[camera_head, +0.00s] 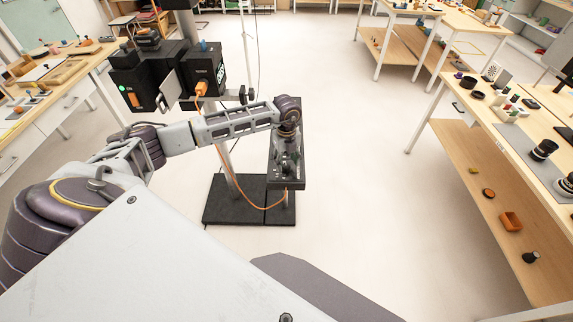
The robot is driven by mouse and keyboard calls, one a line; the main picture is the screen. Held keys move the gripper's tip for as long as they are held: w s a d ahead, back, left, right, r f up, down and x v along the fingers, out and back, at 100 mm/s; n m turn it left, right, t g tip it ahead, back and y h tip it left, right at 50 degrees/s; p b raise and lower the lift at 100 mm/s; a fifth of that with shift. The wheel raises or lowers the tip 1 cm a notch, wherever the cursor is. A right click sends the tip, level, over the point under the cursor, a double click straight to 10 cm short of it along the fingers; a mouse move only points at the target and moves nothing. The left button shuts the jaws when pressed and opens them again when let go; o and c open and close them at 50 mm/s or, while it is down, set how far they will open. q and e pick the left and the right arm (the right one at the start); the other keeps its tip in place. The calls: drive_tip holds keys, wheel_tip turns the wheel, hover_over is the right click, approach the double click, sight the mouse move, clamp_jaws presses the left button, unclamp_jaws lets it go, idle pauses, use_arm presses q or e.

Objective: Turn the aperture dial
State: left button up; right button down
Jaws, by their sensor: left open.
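A dark panel (273,178) stands on a post above a black floor base (235,205). My left arm reaches in from the left, and its wrist bends down over this panel. My left gripper (289,168) is open, at or just above the panel; I cannot tell whether it touches anything. The aperture dial cannot be made out; the gripper and wrist cover much of the panel. My right gripper is not in view.
Black boxes (140,82) with a green light stand behind my left forearm. An orange cable (232,178) runs from an orange plug (202,88) to the panel stand. A left bench (75,62) and right bench (480,108) hold small props.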

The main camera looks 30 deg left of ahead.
sight(287, 166)
use_arm(q)
drive_tip(key=shift+f, duration=1.55)
drive_tip(key=c, duration=1)
drive_tip(key=shift+c, duration=0.2)
drive_tip(key=shift+n, duration=0.4)
drive_tip(key=n, duration=0.2)
drive_tip(key=shift+n, duration=0.4)
drive_tip(key=shift+w+n+p, duration=0.1)
drive_tip(key=shift+n+p, duration=0.35)
drive_tip(key=shift+n, duration=1.55)
